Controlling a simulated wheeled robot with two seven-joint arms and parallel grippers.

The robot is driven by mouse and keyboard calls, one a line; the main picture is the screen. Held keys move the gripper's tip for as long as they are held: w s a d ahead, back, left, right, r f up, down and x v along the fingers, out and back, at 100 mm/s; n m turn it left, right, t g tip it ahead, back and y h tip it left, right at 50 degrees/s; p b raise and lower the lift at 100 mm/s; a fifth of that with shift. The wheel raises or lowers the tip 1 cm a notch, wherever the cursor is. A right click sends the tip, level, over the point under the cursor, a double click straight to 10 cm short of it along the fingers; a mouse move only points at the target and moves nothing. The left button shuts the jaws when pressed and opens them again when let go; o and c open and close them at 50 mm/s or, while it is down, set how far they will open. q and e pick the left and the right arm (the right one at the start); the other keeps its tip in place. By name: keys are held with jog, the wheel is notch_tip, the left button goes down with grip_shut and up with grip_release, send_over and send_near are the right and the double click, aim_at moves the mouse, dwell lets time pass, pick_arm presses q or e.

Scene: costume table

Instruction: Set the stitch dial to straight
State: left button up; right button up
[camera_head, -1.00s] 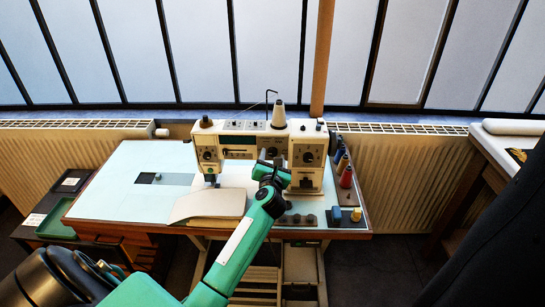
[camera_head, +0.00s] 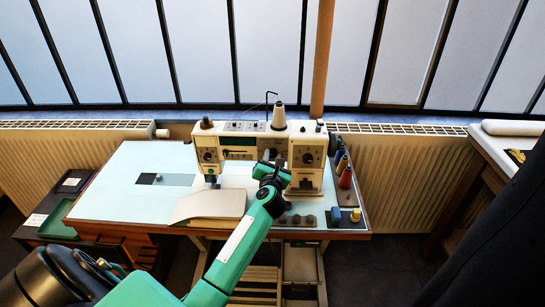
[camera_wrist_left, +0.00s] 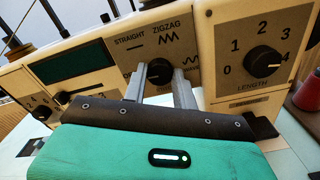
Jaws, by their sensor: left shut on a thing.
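The cream sewing machine (camera_head: 306,160) stands on the table. The stitch dial (camera_wrist_left: 160,72) is a round black knob on its front panel, between the printed labels STRAIGHT at its upper left and ZIGZAG above it. In the wrist view my left gripper (camera_wrist_left: 161,76) has its two grey fingers on either side of the dial, shut on it. I cannot tell clearly where the dial's mark points. In the head view my left gripper (camera_head: 272,165) is at the machine's front, and my wrist partly hides the panel there. My right gripper is not in view.
The LENGTH dial (camera_wrist_left: 265,62) is just right of my fingers. A dark green window (camera_wrist_left: 75,65) is on the panel at left. Thread spools (camera_head: 345,177) stand at the table's right. The pale tabletop (camera_head: 115,195) is clear at left.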

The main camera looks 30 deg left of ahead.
pick_arm(q)
jog(key=shift+r+m+p, duration=0.2)
jog(key=shift+m+p, duration=0.2)
jog(key=shift+p, duration=0.05)
jog(key=m+p, duration=0.6)
jog(key=p, duration=0.2)
jog(key=shift+d+f+m, duration=0.1)
jog(key=shift+m, duration=0.3)
jog(key=m+p, duration=0.2)
jog(key=shift+f+m+p, duration=0.15)
jog(key=shift+m+p, duration=0.15)
jog(key=shift+p, duration=0.05)
jog(key=shift+f+m+p, duration=0.1)
jog(key=shift+m+p, duration=0.3)
jog(key=shift+m, duration=0.1)
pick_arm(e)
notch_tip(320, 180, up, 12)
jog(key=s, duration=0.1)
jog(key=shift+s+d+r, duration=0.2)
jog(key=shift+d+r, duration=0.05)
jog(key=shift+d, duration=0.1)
pick_arm(q)
jog(key=o, duration=1)
